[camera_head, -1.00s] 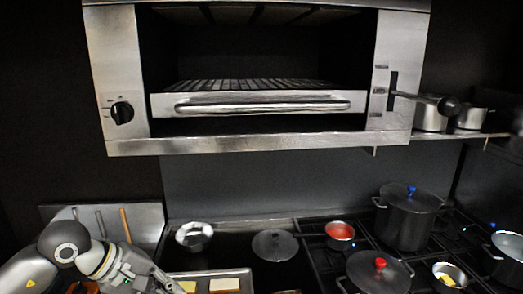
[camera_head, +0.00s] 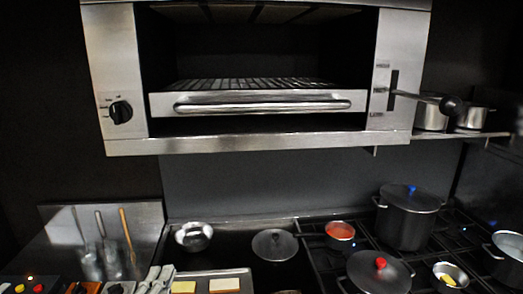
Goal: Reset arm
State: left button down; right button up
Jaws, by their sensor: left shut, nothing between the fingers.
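My right gripper is not in view.
A steel bowl (camera_head: 194,236), a lid (camera_head: 275,244) and a stove with pots (camera_head: 408,222) lie right. A broiler (camera_head: 260,146) hangs above.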

pick_arm(q)
jog(key=s+a+f+n+g+y, duration=0.1)
jog(key=s+a+f+n+g, duration=0.1)
jog(key=s+f+n+g, duration=0.45)
jog(key=s+a+f+n+g+y, duration=0.1)
jog(key=s+f+n+g, duration=0.15)
jog(key=f, duration=0.75)
jog(key=s+d+f+n+g+h, duration=0.1)
jog(key=s+d+f+n+g, duration=0.15)
jog(key=s+f, duration=0.4)
jog(key=s+d+f+n+g+h, duration=0.1)
jog(key=s+f+n+g, duration=0.2)
jog(key=s, duration=0.7)
notch_tip(320, 180, down, 35)
jog(key=m+g+b, duration=0.1)
jog(key=g+b, duration=0.1)
jog(key=b, duration=0.9)
jog(key=s+a+f+b, duration=0.1)
jog(key=s+f+b, duration=0.4)
jog(key=f, duration=0.9)
jog(key=s+a+f+g+b, duration=0.1)
jog(key=s+f+b, duration=0.5)
jog(key=s+f, duration=0.6)
notch_tip(320, 180, down, 2)
jog(key=shift+s+a+f+y, duration=0.25)
jog(key=shift+s+a+y, duration=0.05)
jog(key=shift+a, duration=0.45)
